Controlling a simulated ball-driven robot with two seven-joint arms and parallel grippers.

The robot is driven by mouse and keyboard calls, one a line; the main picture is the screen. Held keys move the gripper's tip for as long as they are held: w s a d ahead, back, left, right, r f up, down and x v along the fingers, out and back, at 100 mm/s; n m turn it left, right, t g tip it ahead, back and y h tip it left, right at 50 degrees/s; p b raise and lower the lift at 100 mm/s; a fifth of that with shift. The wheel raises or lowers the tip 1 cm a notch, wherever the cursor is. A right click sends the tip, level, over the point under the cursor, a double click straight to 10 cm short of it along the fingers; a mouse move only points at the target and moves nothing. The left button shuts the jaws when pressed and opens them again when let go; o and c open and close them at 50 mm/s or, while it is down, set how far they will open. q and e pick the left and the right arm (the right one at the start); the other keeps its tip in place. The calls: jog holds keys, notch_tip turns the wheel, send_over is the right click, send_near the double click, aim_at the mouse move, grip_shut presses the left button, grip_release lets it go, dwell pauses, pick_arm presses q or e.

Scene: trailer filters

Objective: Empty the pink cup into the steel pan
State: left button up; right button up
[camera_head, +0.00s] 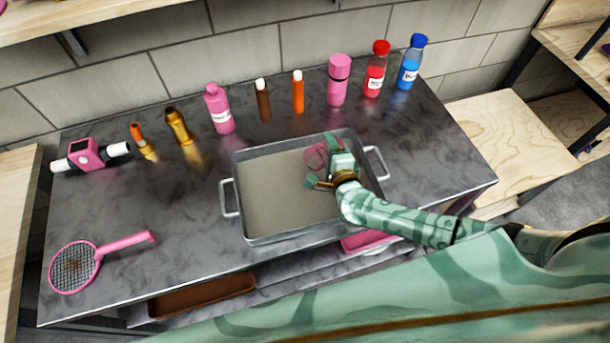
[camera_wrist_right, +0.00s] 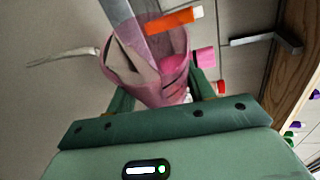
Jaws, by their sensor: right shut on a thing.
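The pink cup (camera_head: 317,154) is see-through and hangs tilted over the right part of the steel pan (camera_head: 238,160). My right gripper (camera_head: 326,172) is shut on the cup and partly hides it. In the right wrist view, the cup (camera_wrist_right: 150,92) lies between my green fingers, with pale beige matter inside. My left gripper is out of view.
Several bottles stand along the back, including a pink bottle (camera_head: 219,110), a red-capped bottle (camera_head: 375,75) and a blue-capped bottle (camera_head: 410,65).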

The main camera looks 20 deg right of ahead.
aim_at(318, 152)
jog(key=shift+s+a+r+n, duration=0.15)
jog(key=shift+a+r+n, duration=0.15)
jog(key=shift+r+n, duration=0.1)
dwell(0.7)
jog(key=shift+s+a+r+n+t+h, duration=0.1)
jog(key=shift+a+r+n+t+h, duration=0.2)
jog(key=shift+n+t, duration=0.25)
jog(key=shift+s+a+r+n+t+h, duration=0.1)
jog(key=shift+r+n+t+h, duration=0.1)
jog(key=shift+r+n+t, duration=0.25)
dwell(1.3)
jog(key=shift+s+a+r+n+t, duration=0.15)
jog(key=shift+a+r+n+t, duration=0.2)
jog(key=shift+n, duration=0.4)
jog(key=shift+s+a+r+n+t, duration=0.2)
jog(key=shift+n+t, duration=0.25)
jog(key=shift+n, duration=0.3)
dwell(1.2)
jog(key=shift+s+a+r+n+t+b, duration=0.1)
jog(key=shift+a+r+n+t+b, duration=0.1)
jog(key=shift+a+n+t+b, duration=0.3)
jog(key=shift+s+r+n+t+b, duration=0.15)
jog(key=shift+n+b, duration=0.1)
jog(key=shift+n, duration=0.45)
dwell(0.7)
